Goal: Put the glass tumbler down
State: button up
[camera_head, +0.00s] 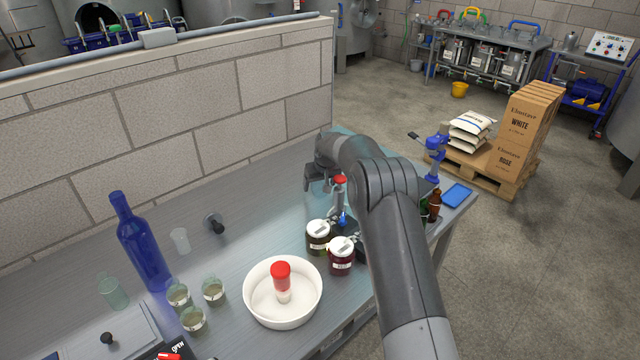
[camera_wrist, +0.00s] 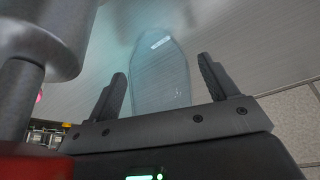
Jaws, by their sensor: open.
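A clear, bluish glass piece with a small white label (camera_wrist: 160,75), apparently the glass tumbler, shows in the wrist view between my fingers. My gripper (camera_wrist: 162,72) is open, with a visible gap between the glass and each finger. The grey metal tabletop (camera_wrist: 225,40) lies behind the glass; I cannot tell exactly how its base meets it. In the head view my gripper (camera_head: 315,183) is low over the far part of the table near the wall, and I cannot make out the glass there.
Near my arm stand two lidded jars (camera_head: 341,262) and a white bowl (camera_head: 257,316) with a red-topped shaker (camera_head: 281,278). Small labelled glasses (camera_head: 213,291), a frosted cup (camera_head: 181,241) and a blue bottle (camera_head: 142,245) stand left. A block wall (camera_head: 190,110) runs behind.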

jog(key=s+d+r+m, duration=0.1)
jog(key=s+d+r, duration=0.3)
jog(key=s+r, duration=0.5)
jog(key=s+d+r, duration=0.3)
jog(key=s+r, duration=0.2)
jog(key=r, duration=0.9)
jog(key=s+d+r+m+t+h, duration=0.1)
jog(key=s+d+r, duration=0.2)
jog(key=s, duration=0.5)
jog(key=s+d+r, duration=0.3)
jog(key=s, duration=0.4)
jog(key=s+d+f+m, duration=0.1)
jog(key=s+d, duration=0.1)
jog(key=s, duration=0.7)
jog(key=s+d+f, duration=0.2)
jog(key=s, duration=0.7)
jog(key=s+d+f+m, duration=0.1)
jog(key=s+d, duration=0.1)
jog(key=s, duration=0.7)
jog(key=shift+s+f+m+t+h, duration=0.3)
jog(key=shift+f+h, duration=0.05)
jog(key=shift+h, duration=0.05)
jog(key=shift+d, duration=0.1)
